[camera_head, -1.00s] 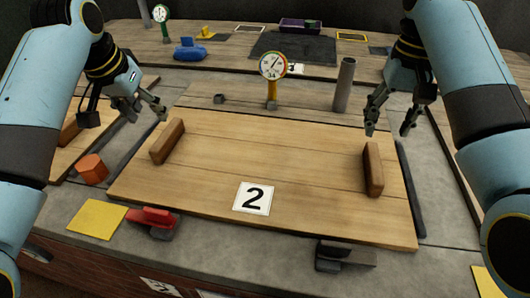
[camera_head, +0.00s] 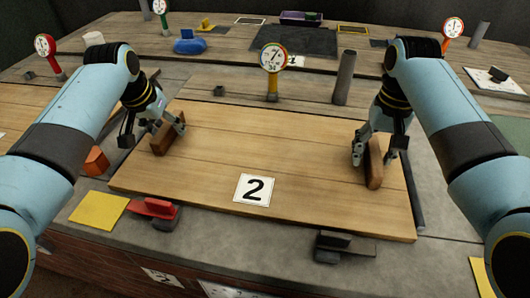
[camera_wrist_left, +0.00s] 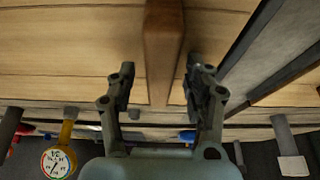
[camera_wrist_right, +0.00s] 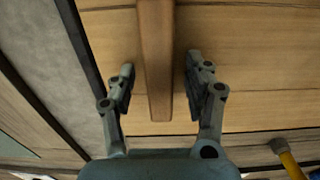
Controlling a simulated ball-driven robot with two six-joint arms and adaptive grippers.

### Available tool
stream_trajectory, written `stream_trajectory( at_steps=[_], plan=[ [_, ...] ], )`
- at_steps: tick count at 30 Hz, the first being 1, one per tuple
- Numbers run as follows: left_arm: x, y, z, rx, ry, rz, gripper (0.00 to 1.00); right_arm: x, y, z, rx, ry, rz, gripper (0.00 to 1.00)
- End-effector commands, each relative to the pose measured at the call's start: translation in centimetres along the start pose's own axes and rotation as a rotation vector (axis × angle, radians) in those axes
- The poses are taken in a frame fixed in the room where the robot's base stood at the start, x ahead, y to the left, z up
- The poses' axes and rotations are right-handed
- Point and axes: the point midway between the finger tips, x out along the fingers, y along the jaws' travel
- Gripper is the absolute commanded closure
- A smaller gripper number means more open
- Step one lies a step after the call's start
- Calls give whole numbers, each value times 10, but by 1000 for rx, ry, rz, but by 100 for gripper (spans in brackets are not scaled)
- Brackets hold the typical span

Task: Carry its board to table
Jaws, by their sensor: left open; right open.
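A wide wooden board (camera_head: 270,155) with a "2" card (camera_head: 254,190) on its front part lies flat on the grey counter. It has a brown wooden handle at each end. My left gripper (camera_head: 166,132) is open at the left handle (camera_head: 160,143); in the left wrist view the handle (camera_wrist_left: 163,45) stands between the open fingers (camera_wrist_left: 158,85). My right gripper (camera_head: 374,155) is open at the right handle (camera_head: 375,172); in the right wrist view the handle (camera_wrist_right: 156,60) stands between the open fingers (camera_wrist_right: 160,85). I cannot tell whether any finger touches a handle.
A yellow-stemmed dial (camera_head: 273,62) and a grey post (camera_head: 344,78) stand just behind the board. A red clamp-like piece (camera_head: 153,208), a dark one (camera_head: 335,243) and a yellow square (camera_head: 99,210) lie along the front edge. An orange block (camera_head: 96,161) is at left.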

Motion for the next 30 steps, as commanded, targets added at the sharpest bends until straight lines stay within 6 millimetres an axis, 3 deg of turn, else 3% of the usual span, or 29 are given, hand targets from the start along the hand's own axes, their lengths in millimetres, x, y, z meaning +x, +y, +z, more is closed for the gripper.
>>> stream_trajectory(
  at_steps=[11,23,30],
  plan=[
    [6,0,0,0,0,0,48,6,0,0,0,0,0,48],
    [6,0,0,0,0,0,98,6,0,0,0,0,0,98],
    [6,0,0,0,0,0,100,6,0,0,0,0,0,100]
  ],
)
